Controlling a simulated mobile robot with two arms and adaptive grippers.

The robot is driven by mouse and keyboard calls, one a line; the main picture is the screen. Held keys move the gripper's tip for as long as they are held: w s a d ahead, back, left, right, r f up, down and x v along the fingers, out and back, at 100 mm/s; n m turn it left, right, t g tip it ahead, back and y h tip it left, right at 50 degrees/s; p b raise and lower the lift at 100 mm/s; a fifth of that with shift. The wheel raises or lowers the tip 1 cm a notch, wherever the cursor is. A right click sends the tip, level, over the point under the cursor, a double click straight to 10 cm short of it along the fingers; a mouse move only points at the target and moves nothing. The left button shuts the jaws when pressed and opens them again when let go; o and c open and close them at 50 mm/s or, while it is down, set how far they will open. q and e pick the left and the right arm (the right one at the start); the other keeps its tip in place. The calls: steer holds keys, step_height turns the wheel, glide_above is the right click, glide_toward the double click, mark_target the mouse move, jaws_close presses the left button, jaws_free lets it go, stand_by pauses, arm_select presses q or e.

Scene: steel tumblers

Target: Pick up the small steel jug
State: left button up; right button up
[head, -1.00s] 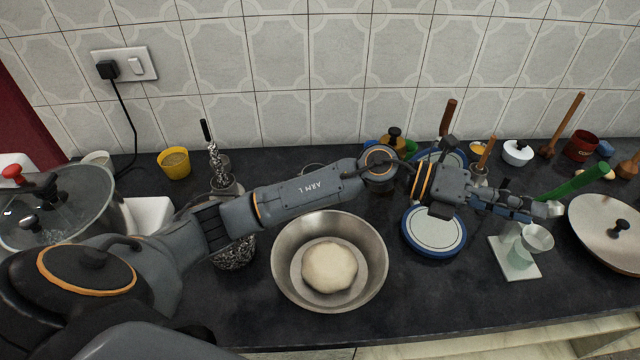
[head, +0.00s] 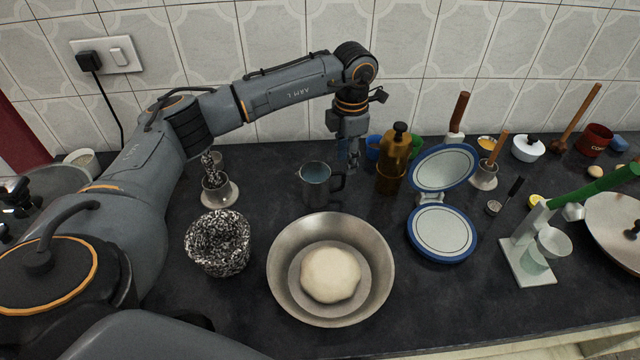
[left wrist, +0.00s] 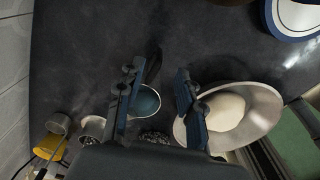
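The small steel jug (head: 314,190) stands upright on the dark counter behind the bowl of dough, its dark handle to the right. My left gripper (head: 352,160) points down just behind and beside the handle. In the left wrist view the two fingers of my left gripper (left wrist: 156,75) are spread apart. The jug (left wrist: 145,102) shows there below, beside the left finger, with its handle between the fingers. I see no grip on it. My right gripper is not in view.
The steel bowl with dough (head: 285,270) stands in front of the jug. A blue-rimmed roti press (head: 442,235) lies open further right. The tiled wall is behind.

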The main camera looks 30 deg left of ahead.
mark_target(343, 177)
arm_select(q)
step_height(343, 177, down, 3)
steer(key=shift+r, duration=0.2)
steer(key=f+p, duration=0.1)
steer(key=f, duration=0.3)
steer(key=shift+a+f+p, duration=0.15)
steer(key=shift+a+p, duration=0.05)
steer(key=shift+p, duration=0.2)
steer(key=shift+f, duration=0.45)
jaws_close()
steer(key=shift+r, duration=0.1)
